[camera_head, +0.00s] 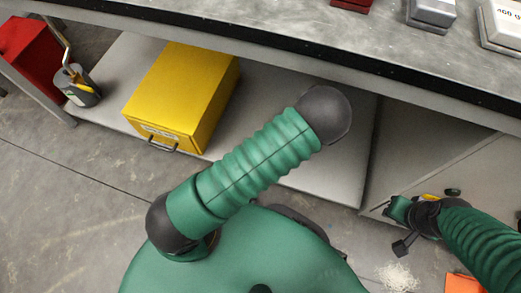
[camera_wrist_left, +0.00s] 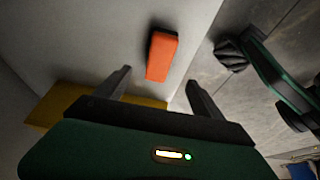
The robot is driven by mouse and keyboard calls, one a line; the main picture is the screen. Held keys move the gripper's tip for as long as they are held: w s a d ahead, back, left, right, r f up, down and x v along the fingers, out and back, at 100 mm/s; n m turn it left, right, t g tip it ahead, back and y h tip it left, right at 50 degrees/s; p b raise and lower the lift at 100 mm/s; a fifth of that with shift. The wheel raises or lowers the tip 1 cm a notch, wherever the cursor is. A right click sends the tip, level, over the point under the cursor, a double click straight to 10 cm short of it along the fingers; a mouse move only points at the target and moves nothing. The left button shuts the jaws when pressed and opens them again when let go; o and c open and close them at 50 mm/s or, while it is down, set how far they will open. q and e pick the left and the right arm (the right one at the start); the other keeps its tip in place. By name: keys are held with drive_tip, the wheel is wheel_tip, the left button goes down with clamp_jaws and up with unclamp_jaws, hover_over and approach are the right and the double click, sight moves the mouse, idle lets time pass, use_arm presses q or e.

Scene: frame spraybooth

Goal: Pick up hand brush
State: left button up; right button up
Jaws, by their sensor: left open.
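An orange block with a dark side, which looks like the hand brush (camera_wrist_left: 162,56), lies on a pale flat surface in the left wrist view. My left gripper (camera_wrist_left: 158,77) is open, its two fingers apart on either side of the line to the brush. The brush appears just beyond the fingertips, and nothing is between the fingers. In the head view my left arm crosses the middle and hides both its gripper and the brush. My right gripper (camera_head: 395,228) is at the lower right by the cabinet; its jaw opening is unclear.
A yellow box (camera_head: 187,90) with a handle stands on the low shelf (camera_head: 325,180) under the grey bench (camera_head: 290,22). A grey can (camera_head: 82,94) and red box (camera_head: 29,48) are at left. White debris (camera_head: 397,277) and an orange item (camera_head: 462,284) lie lower right.

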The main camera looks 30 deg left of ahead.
use_arm(q)
drive_tip(key=b+x, duration=0.4)
drive_tip(key=x, duration=0.6)
drive_tip(key=shift+b, duration=0.3)
drive_tip(key=b+x, duration=0.5)
drive_tip(key=shift+a, duration=0.2)
drive_tip(key=shift+r, duration=0.2)
drive_tip(key=c, duration=1.5)
drive_tip(key=shift+c, duration=0.2)
